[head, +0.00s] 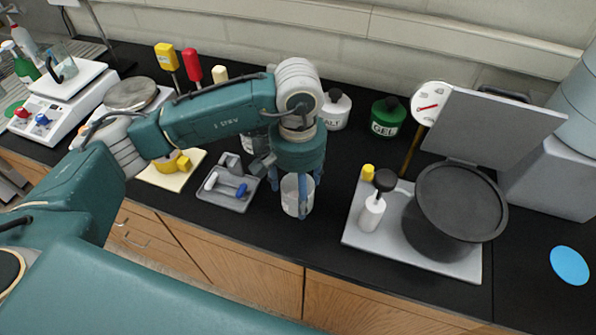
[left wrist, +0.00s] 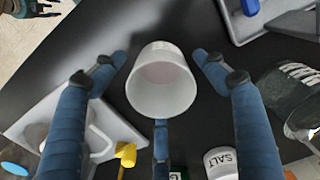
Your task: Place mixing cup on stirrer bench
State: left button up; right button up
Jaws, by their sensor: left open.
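The mixing cup (head: 291,196) is white and stands on the black bench top in the head view, partly hidden by my left gripper (head: 299,200). In the left wrist view the cup (left wrist: 160,88) shows its open mouth and a pinkish inside. My left gripper is open, with its blue fingers (left wrist: 160,100) spread around the cup. Gaps show at both side fingers; I cannot tell whether the third finger touches the rim. A white device with red and blue knobs (head: 42,119), at far left, looks like a stirrer. Part of my right gripper (left wrist: 30,8) seems to show at the wrist view's top left.
A grey tray (head: 236,203) with small blue and white pieces lies left of the cup. A pale board (head: 350,238) with a black pot (head: 440,232) and a white bottle (head: 372,212) is right. Salt (head: 336,110) and gel (head: 387,117) jars stand behind. Bench front is clear.

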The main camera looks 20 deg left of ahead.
pick_arm(q)
notch_tip(320, 180, up, 12)
jog(key=b, duration=0.3)
jog(key=shift+b, duration=0.35)
